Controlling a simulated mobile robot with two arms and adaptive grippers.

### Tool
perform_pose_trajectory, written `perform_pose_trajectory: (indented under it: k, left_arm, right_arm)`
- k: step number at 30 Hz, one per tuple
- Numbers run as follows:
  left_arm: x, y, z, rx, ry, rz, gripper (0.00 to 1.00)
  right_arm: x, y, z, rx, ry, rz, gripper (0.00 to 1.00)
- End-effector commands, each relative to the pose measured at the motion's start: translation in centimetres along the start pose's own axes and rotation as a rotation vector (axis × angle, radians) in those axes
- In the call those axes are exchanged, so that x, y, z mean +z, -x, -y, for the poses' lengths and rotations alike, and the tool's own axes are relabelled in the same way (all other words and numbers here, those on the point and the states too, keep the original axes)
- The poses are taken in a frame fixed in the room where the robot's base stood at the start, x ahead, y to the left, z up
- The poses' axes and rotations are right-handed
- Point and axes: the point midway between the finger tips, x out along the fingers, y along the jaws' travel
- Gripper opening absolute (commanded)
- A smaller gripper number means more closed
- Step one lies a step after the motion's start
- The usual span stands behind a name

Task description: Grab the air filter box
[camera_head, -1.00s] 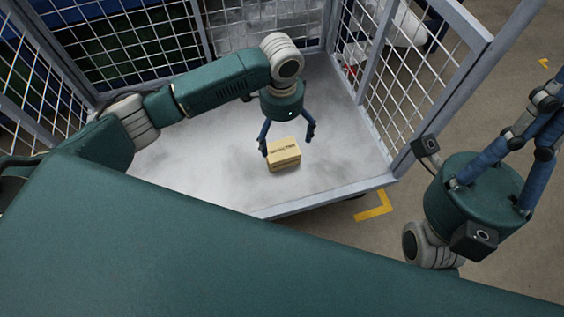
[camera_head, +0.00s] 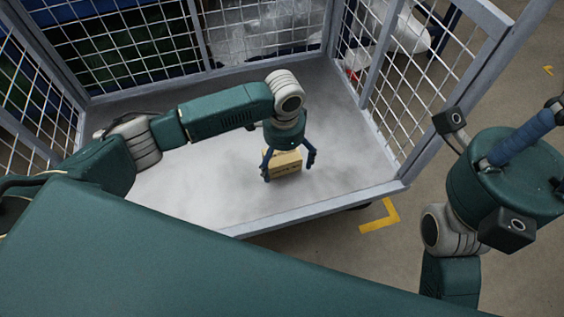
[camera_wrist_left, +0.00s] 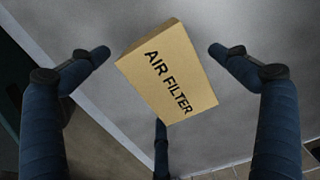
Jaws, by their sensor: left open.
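The air filter box (camera_head: 287,165) is a small tan carton on the grey floor of the mesh cage cart. In the left wrist view the box (camera_wrist_left: 168,72) shows "AIR FILTER" in black letters and lies tilted in the picture between my fingers. My left gripper (camera_head: 289,174) is open, pointing down with its blue fingers on either side of the box. In the left wrist view, gaps show between the box and the fingers of the left gripper (camera_wrist_left: 160,75). My right gripper is raised at the right of the head view, outside the cart; its fingertips are out of frame.
The cart's floor (camera_head: 210,195) is bare around the box. Its front rim (camera_head: 320,207) runs close in front of the box. Mesh walls (camera_head: 395,95) stand at the right, back and left. A yellow floor mark (camera_head: 383,220) lies outside the cart.

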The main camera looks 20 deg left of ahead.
Motion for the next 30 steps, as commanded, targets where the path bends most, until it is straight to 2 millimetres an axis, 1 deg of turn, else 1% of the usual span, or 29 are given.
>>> perform_pose_trajectory:
  k: [1,8,9,11,12,14,15,16,26,30]
  left_arm:
    - [0.01,-0.24,0.03,-0.001,0.000,0.000,0.99]
    - [0.03,-0.17,0.03,-0.001,0.000,0.000,0.99]
    - [0.03,-0.16,0.03,-0.001,0.000,0.000,0.91]
    - [0.03,-0.16,0.03,0.000,0.000,0.000,0.79]
    - [0.03,-0.16,0.03,0.000,0.000,0.000,0.71]
    - [0.03,-0.16,0.03,-0.001,0.000,0.000,0.59]
    - [0.03,-0.17,0.03,-0.001,0.000,0.000,0.51]
    - [0.03,-0.17,0.03,-0.001,0.000,0.000,0.48]
    - [0.02,-0.13,0.03,-0.001,0.000,0.000,0.48]
    - [0.00,0.41,0.04,-0.001,0.000,-0.001,0.48]
  right_arm:
    - [-0.06,-0.03,0.02,-0.002,0.001,-0.006,0.00]
    - [-0.04,-0.17,0.02,-0.002,0.001,-0.005,0.00]
    - [-0.04,-0.17,0.02,-0.002,0.001,-0.005,0.00]
    - [-0.04,-0.16,0.02,-0.002,0.001,-0.005,0.00]
    - [-0.04,-0.16,0.02,-0.002,0.001,-0.005,0.00]
    - [-0.04,-0.16,0.02,-0.002,0.000,-0.005,0.00]
    - [-0.04,-0.15,0.02,-0.002,0.000,-0.005,0.00]
    - [-0.04,-0.15,0.03,-0.002,0.000,-0.005,0.00]
    - [-0.04,-0.17,0.03,-0.002,0.000,-0.006,0.00]
    - [-0.13,-0.48,0.02,-0.002,0.000,-0.008,0.00]
